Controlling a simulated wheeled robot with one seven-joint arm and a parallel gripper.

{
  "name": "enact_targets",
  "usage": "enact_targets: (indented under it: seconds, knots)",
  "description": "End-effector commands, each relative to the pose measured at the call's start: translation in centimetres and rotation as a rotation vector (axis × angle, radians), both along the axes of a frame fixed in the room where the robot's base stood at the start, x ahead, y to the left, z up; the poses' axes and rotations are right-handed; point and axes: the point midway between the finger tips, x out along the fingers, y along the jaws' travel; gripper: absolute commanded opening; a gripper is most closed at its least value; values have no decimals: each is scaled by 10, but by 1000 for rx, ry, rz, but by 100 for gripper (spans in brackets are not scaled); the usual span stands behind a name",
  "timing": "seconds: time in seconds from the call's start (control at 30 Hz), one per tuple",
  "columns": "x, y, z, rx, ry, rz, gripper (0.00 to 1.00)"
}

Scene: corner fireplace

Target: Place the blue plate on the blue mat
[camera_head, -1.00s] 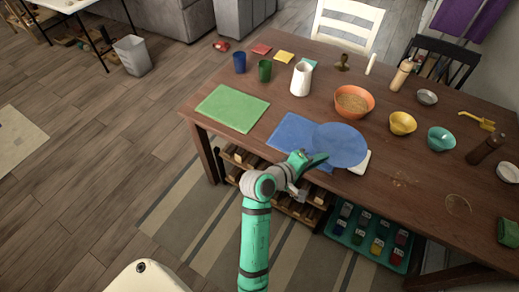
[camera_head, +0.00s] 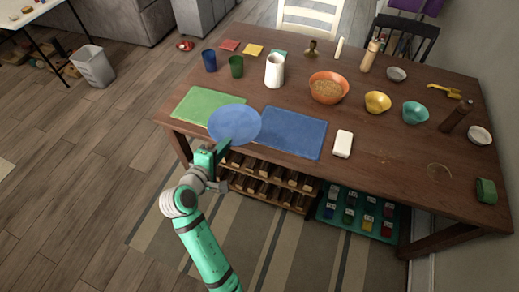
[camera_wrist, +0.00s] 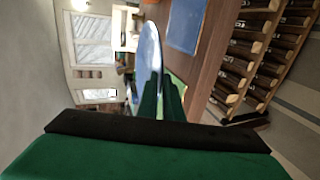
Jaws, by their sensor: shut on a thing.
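The blue plate (camera_head: 237,122) is round and flat. My gripper (camera_head: 222,147) is shut on its near edge and holds it out over the front of the table. In the head view the plate overlaps the right part of the green mat and the left edge of the blue mat. The blue mat (camera_head: 292,133) lies flat on the table, just right of the plate, with nothing on it. In the wrist view the plate (camera_wrist: 149,55) shows nearly edge-on between my gripper's fingers (camera_wrist: 160,100), and the blue mat (camera_wrist: 184,24) lies beyond it to the right.
The green mat (camera_head: 195,104) lies left of the blue mat. A white block (camera_head: 343,144) lies right of the blue mat. A white pitcher (camera_head: 274,71) and an orange bowl (camera_head: 326,90) stand behind the mats. Shelves of bottles (camera_head: 265,184) stand under the table's front edge.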

Motion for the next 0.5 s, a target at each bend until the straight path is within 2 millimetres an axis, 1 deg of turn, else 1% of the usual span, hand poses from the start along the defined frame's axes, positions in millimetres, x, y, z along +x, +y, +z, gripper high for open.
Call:
enact_targets:
  seconds: [0.17,0.47,0.5]
  knots:
    - [2,-29,-12,-2,2,-7,0]
    - [8,-93,-40,-3,1,-7,0]
    - [8,-98,-48,-4,2,-6,0]
